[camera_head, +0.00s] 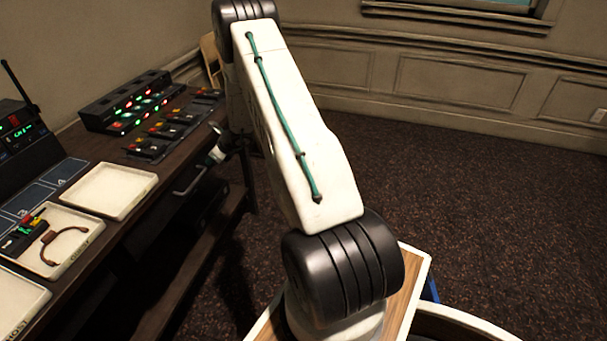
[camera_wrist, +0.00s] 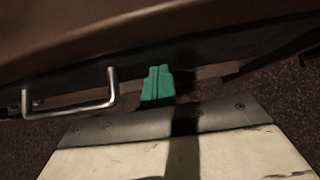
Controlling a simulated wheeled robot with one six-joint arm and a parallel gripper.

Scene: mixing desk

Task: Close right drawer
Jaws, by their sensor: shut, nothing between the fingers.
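The drawer under the desk's right part shows mainly by its metal bar handle (camera_head: 190,180), just in front of the desk edge in the head view. In the wrist view the same kind of handle (camera_wrist: 112,85) is at the left, on a dark drawer front below the brown desk edge. I cannot tell how far the drawer stands out. My gripper (camera_wrist: 158,72) has its green fingers together, empty, to the right of the handle and apart from it. The fingertips point at the dark front; contact cannot be told. In the head view my gripper is small and partly hidden beside the desk.
The desk (camera_head: 140,235) runs along the left. It bears an empty white tray (camera_head: 112,190), a tray with small parts (camera_head: 85,225), and lit mixing consoles (camera_head: 125,100). Dark carpet floor (camera_head: 460,210) is free to the right. A lower shelf lies beneath the desk.

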